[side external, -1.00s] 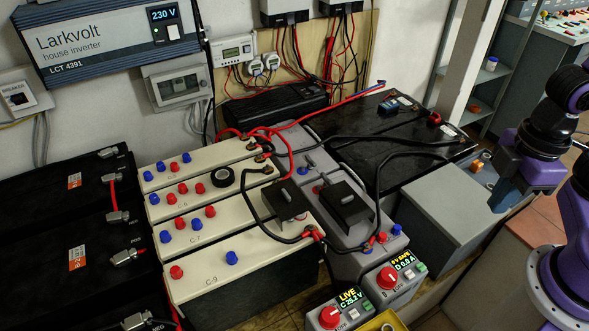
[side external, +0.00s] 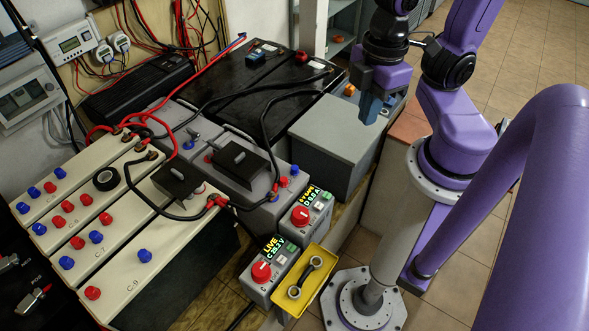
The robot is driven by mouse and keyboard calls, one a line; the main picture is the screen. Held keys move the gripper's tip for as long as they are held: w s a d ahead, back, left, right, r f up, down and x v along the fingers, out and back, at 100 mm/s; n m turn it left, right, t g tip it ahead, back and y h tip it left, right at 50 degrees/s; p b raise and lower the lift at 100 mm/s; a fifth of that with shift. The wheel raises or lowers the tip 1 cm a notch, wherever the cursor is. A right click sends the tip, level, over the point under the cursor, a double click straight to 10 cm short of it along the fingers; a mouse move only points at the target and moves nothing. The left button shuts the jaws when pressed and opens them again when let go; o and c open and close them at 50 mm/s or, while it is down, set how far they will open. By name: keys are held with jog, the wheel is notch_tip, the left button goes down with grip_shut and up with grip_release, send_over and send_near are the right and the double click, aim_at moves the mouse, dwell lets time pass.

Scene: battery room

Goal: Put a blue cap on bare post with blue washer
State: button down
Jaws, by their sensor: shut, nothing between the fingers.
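My gripper (side external: 370,112) points down, shut and empty, at the right end of the grey box in the side external view. Several blue caps sit among red ones on the cream batteries, such as one blue cap (side external: 145,255) on the nearest battery. The grey battery (side external: 228,183) beside them carries a blue cap (side external: 294,170) next to a red cap (side external: 284,182) at its right end. A small blue piece (side external: 189,144) sits near its far left end, by a metal post.
Black cables arch over the batteries, and black covers (side external: 241,160) stand on top. Two meter boxes with red knobs (side external: 261,271) and a yellow tray (side external: 329,262) holding a dark tool lie in front. The grey box top (side external: 325,130) is largely clear.

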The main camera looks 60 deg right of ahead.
jog(key=c, duration=1.3)
grip_release()
jog(key=shift+c, duration=0.2)
jog(key=o, duration=1)
jog(key=shift+w+a+f, duration=0.2)
jog(key=shift+w+f, duration=0.2)
jog(key=shift+w, duration=0.15)
jog(key=shift+w+a+f, duration=0.2)
jog(key=shift+w+f, duration=0.15)
jog(key=shift+w, duration=0.15)
jog(key=shift+c, duration=0.2)
jog(key=m+t+y, duration=0.3)
send_over(296, 167)
notch_tip(296, 167, down, 25)
jog(key=shift+s+a+f, duration=0.1)
jog(key=shift+s, duration=0.05)
jog(key=shift+d+f+m, duration=0.25)
jog(key=shift+f+m, duration=0.05)
jog(key=shift+f, duration=3.15)
